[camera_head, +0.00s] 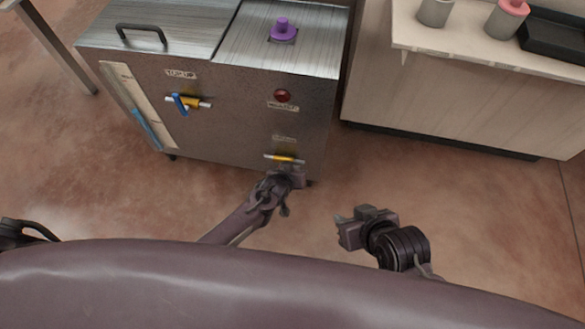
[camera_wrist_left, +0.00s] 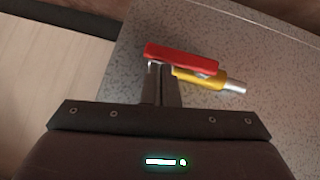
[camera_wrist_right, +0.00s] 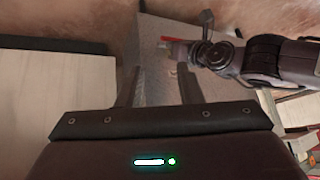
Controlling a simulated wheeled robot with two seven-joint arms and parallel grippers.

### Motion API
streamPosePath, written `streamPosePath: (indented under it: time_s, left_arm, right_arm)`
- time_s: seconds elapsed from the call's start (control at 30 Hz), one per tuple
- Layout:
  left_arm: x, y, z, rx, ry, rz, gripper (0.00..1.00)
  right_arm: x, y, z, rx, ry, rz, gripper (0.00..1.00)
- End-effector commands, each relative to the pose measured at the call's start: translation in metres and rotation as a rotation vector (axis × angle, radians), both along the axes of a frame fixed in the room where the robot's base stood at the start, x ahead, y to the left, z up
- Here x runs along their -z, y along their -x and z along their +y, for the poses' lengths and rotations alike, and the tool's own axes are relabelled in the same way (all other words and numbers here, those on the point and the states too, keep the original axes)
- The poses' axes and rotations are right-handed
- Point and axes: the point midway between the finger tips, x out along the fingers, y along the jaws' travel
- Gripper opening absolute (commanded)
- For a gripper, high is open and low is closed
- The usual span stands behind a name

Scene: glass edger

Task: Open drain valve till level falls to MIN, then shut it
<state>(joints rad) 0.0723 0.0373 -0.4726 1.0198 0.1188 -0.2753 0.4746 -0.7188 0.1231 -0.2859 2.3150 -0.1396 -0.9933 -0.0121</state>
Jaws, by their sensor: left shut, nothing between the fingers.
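The drain valve (camera_head: 285,158) sits low on the right of the machine's front. In the left wrist view it has a yellow body (camera_wrist_left: 207,79) and a red lever (camera_wrist_left: 180,57), lying roughly along the body. My left gripper (camera_head: 294,174) is shut and empty. Its fingertips (camera_wrist_left: 160,68) are at the lever's left end; I cannot tell whether they touch it. The level gauge (camera_head: 120,83) is a pale slanted strip on the front's left, with blue liquid (camera_head: 148,130) in its lower half. Its marks are unreadable. My right gripper (camera_head: 343,229) is open and empty, off to the right.
A second valve with a blue lever (camera_head: 180,104) is higher on the machine's front (camera_head: 230,125). A red button (camera_head: 282,95) is above the drain valve, and a purple knob (camera_head: 283,30) is on top. A pale cabinet (camera_head: 450,95) stands right. Floor between is clear.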

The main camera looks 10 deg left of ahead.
Motion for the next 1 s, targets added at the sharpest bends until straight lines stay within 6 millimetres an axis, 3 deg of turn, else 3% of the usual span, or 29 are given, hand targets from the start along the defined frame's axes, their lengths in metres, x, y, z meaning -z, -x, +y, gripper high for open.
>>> streamPosePath:
  time_s: [0.73,0.87,1.0]
  left_arm:
    - [0.003,0.001,-0.004,0.004,0.003,0.003,0.0]
    - [-0.004,0.001,-0.003,0.003,0.003,0.002,0.0]
    - [-0.021,-0.002,-0.001,0.001,0.004,0.0,0.0]
  right_arm:
    - [-0.003,-0.004,0.001,0.002,-0.006,-0.018,0.33]
    - [-0.005,-0.001,-0.002,0.004,0.007,0.008,0.33]
    - [-0.002,0.012,-0.02,0.023,0.071,0.123,0.33]
